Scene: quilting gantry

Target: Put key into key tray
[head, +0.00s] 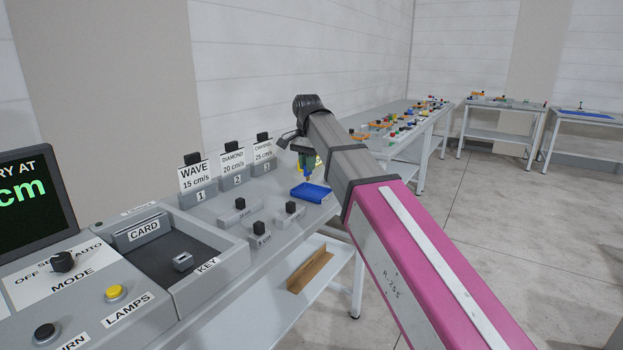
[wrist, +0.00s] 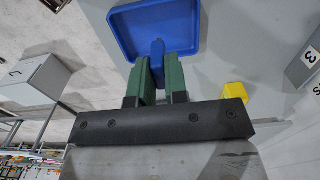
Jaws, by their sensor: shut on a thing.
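The blue key tray (head: 313,194) sits on the counter near its right end, and it also shows at the top of the wrist view (wrist: 192,14). My gripper (head: 307,168) is just above the tray's far left part in the head view. In the wrist view my gripper's green fingers (wrist: 160,70) are shut on a slim blue piece, which I take to be the key (wrist: 158,49). It points toward the tray. I cannot tell whether it touches the tray floor. In the head view the key is barely seen below the fingers.
A yellow block (wrist: 235,91) stands beside the tray. Numbered card holders (head: 236,180) stand left of the tray, and small grey blocks (head: 290,211) lie in front. A recessed panel (head: 175,250) marked CARD and KEY is farther left. My arm hides the counter's right end.

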